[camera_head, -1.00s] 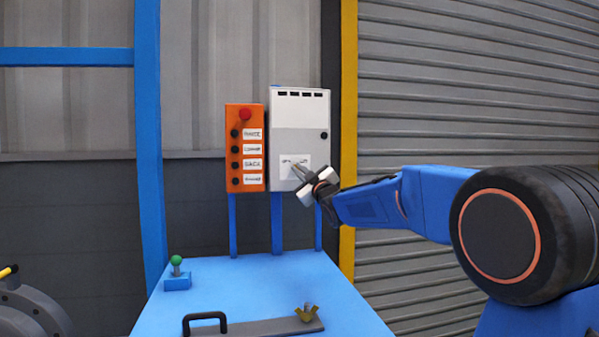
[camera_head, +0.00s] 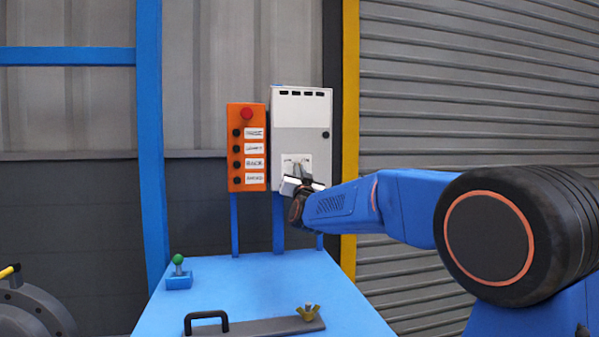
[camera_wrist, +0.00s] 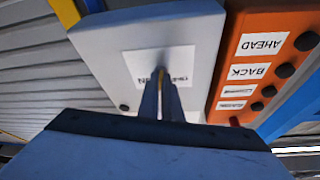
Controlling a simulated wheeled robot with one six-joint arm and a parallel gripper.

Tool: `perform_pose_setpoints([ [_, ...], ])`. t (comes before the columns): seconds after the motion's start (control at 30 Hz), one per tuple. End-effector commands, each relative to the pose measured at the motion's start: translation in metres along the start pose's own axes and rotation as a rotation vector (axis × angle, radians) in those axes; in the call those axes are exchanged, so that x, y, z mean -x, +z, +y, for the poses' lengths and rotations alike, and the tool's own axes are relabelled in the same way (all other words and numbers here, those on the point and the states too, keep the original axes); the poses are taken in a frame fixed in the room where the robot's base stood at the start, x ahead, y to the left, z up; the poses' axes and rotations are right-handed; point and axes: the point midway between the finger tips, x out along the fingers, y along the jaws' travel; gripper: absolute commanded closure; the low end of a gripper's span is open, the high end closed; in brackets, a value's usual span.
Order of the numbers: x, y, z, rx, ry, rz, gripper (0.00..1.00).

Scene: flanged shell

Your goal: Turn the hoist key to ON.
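The white hoist box (camera_head: 301,112) has a white label plate (camera_head: 290,160) low on its front. In the wrist view the plate (camera_wrist: 176,66) is upside down, and one word on it seems to read ON. A small yellowish piece (camera_wrist: 161,77), apparently the key, shows between my fingertips. My gripper (camera_head: 297,170) is at the label plate, fingers pointing at it; it also shows in the wrist view (camera_wrist: 161,88). The fingers are close together on either side of the key. Whether they press on it is unclear, and most of the key and its pointing direction are hidden.
An orange button box (camera_head: 246,147) with a red button (camera_head: 247,114) stands close on the left. Below is a blue bench (camera_head: 252,286) with a green-knobbed lever (camera_head: 178,260), a black handle (camera_head: 206,318) and a brass wing nut (camera_head: 307,312). A roller shutter (camera_head: 470,90) is at right.

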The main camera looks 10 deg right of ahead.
Motion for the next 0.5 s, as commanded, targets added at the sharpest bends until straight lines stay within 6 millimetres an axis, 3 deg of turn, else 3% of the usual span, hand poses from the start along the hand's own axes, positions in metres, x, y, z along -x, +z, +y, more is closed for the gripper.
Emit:
perform_pose_setpoints([
  [0.5, -0.0005, -0.0005, -0.0036, -0.369, 0.152, 0.000, 1.00],
])
